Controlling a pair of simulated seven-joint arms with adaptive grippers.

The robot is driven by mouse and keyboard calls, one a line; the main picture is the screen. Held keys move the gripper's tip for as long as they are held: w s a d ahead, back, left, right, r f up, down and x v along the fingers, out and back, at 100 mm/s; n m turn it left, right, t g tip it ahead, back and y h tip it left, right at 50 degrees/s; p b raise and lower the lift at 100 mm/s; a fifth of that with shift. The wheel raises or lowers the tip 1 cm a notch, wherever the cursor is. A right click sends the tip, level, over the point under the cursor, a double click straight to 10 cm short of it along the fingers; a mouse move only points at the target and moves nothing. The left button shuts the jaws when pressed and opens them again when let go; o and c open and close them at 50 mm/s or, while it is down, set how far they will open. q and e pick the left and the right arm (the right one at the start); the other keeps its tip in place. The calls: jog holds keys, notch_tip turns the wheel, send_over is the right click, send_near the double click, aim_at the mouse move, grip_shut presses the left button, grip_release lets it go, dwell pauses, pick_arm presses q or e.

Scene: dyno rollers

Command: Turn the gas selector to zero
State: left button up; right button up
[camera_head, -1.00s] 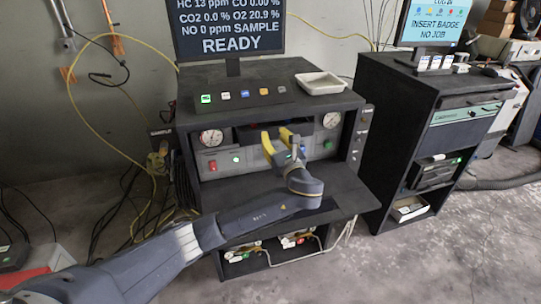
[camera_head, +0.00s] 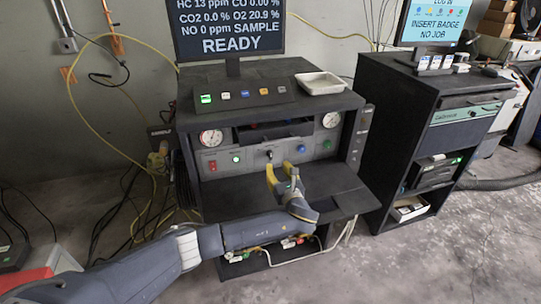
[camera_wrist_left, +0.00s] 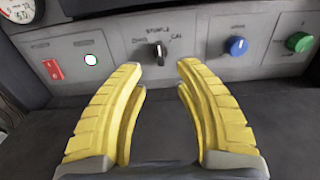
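The gas selector (camera_head: 269,154) is a small black knob on the grey front panel of the analyzer. In the left wrist view the selector (camera_wrist_left: 159,53) has lettering around it: what looks like "ZERO" on its left, "SAMPLE" above and "CAL" on its right. Its pointer looks roughly upright. My left gripper (camera_head: 280,170) has yellow fingers, spread apart and empty, just in front of and below the selector. In the left wrist view the open fingers (camera_wrist_left: 157,75) frame the selector without touching it. My right gripper is not in view.
On the same panel are a red switch (camera_wrist_left: 53,70), a lit round button (camera_wrist_left: 91,60), a blue knob (camera_wrist_left: 236,46) and a green knob (camera_wrist_left: 299,42). A dark shelf (camera_head: 235,196) juts out below the panel. The monitor (camera_head: 231,28) above reads "SAMPLE" and "READY".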

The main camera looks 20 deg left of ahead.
aim_at(271, 156)
pick_arm(q)
jog(key=x, duration=0.9)
jog(key=shift+w+a, duration=0.15)
jog(key=shift+w, duration=0.05)
jog(key=shift+c, duration=0.3)
jog(key=shift+r, duration=0.1)
grip_shut()
